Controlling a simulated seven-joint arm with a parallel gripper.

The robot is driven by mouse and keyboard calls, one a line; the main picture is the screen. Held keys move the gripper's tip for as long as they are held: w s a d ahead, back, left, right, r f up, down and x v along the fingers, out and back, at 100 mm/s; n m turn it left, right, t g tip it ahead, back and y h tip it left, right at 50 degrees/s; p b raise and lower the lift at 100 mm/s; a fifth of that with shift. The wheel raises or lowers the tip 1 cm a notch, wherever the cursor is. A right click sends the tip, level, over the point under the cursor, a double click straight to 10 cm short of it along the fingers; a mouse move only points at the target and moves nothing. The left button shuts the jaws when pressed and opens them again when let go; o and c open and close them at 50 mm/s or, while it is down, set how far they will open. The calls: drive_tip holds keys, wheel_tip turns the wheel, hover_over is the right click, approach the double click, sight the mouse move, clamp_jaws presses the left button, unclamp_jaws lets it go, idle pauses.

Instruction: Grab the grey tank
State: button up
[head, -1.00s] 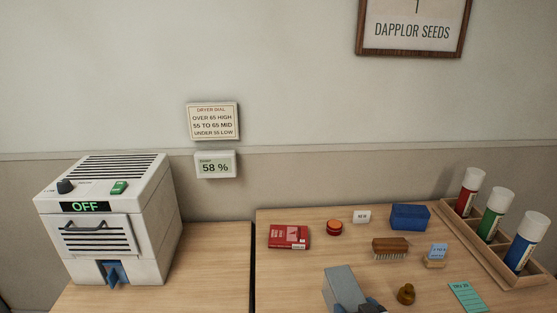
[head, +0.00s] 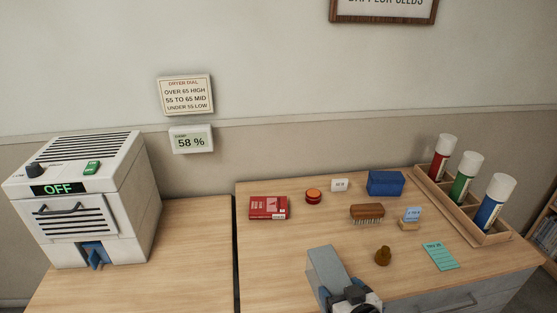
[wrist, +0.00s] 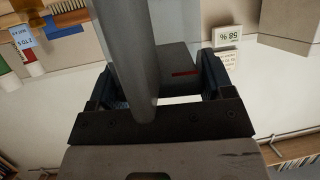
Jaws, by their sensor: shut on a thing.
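The grey tank (head: 326,266) is a plain box-like block at the lower middle of the head view, in front of the right-hand table's objects. My gripper (head: 345,296) is shut on its lower end, with dark blue fingers at its sides. In the wrist view, the tank (wrist: 176,62) sits between the two fingers of my gripper (wrist: 158,82), and a short red mark shows on it. A long grey rounded part crosses the wrist view in front; I cannot tell whether it belongs to the tank.
A white dryer (head: 85,200) reading OFF stands at left. On the right table are a red packet (head: 268,207), orange tin (head: 314,196), blue box (head: 385,182), brush (head: 367,211), brown knob (head: 383,257) and a wooden rack (head: 475,226) with bottles. The left table's front is clear.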

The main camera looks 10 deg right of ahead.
drive_tip(key=shift+s, duration=0.65)
drive_tip(key=shift+s, duration=0.25)
